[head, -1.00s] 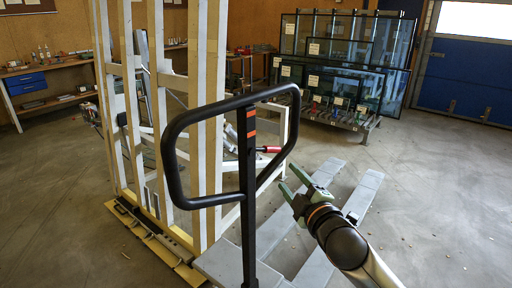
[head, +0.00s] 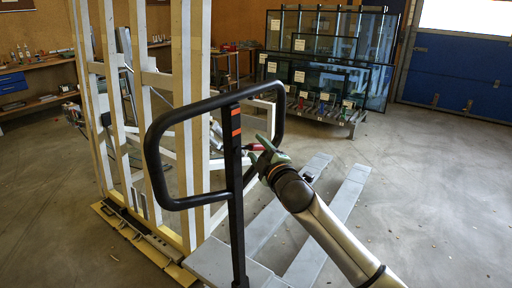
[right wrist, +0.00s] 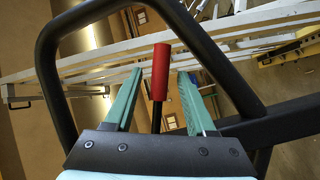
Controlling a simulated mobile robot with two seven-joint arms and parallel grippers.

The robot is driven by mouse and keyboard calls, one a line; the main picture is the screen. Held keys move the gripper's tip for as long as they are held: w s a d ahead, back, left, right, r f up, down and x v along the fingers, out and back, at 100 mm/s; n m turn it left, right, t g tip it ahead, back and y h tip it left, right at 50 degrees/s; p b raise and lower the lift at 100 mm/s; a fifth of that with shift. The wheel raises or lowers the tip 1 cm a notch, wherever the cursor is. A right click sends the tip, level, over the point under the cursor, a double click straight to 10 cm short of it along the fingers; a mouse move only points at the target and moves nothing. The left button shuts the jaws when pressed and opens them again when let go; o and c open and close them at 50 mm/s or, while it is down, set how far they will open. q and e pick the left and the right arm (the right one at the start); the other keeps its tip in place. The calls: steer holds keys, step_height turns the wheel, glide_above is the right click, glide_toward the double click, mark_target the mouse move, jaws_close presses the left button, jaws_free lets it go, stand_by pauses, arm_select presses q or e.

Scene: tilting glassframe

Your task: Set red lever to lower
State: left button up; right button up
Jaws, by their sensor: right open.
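The red lever (right wrist: 160,72) shows in the right wrist view as a red grip on a dark rod. It stands between the two green fingers of my right gripper (right wrist: 160,95), with a gap visible on each side. The gripper is open. In the head view the red lever (head: 256,147) is a small red piece just right of the black handle post, partly hidden. My right gripper (head: 266,150) is beside it, its fingers largely hidden by the wrist. My left gripper is not in view.
A black loop handle (head: 155,150) on a post (head: 235,225) stands close in front of the lever. A white and yellow frame (head: 184,120) rises at left. Grey forks (head: 340,210) lie low at right. Glass panes (head: 330,60) stand at the back. The floor at right is clear.

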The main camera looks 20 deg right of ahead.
steer(key=shift+w, duration=0.7)
jaws_close()
stand_by(1.1)
